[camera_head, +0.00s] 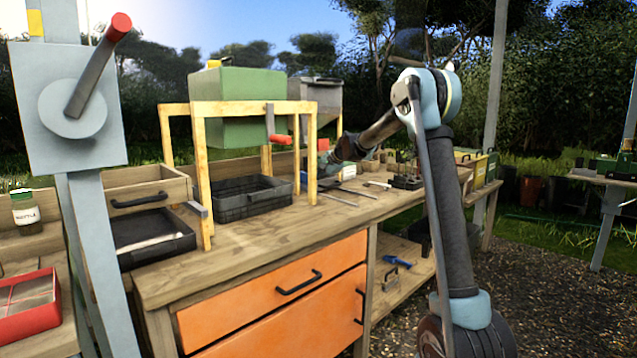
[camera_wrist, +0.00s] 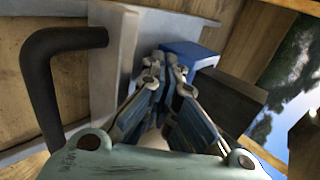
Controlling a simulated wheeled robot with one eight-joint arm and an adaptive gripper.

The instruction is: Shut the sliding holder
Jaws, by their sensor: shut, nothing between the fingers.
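In the wrist view, a pale grey block with a curved black handle (camera_wrist: 42,75) stands at the left on a flat grey metal strip; it looks like the sliding holder. A blue block (camera_wrist: 195,54) sits beyond the fingertips. My gripper (camera_wrist: 172,60) is shut and empty, to the right of the grey block (camera_wrist: 108,60) and close to the blue one. I cannot tell whether it touches either. In the head view my gripper (camera_head: 328,163) is at the back of the bench beside the wooden frame; the holder is not clear there.
A wooden frame (camera_head: 203,180) carries a green hopper (camera_head: 238,105) over a black crate (camera_head: 245,202). Loose tools and a dark rack (camera_head: 406,180) lie to the right on the bench. The front of the bench top (camera_head: 270,240) is clear. A dark block (camera_wrist: 228,97) stands right of my fingers.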

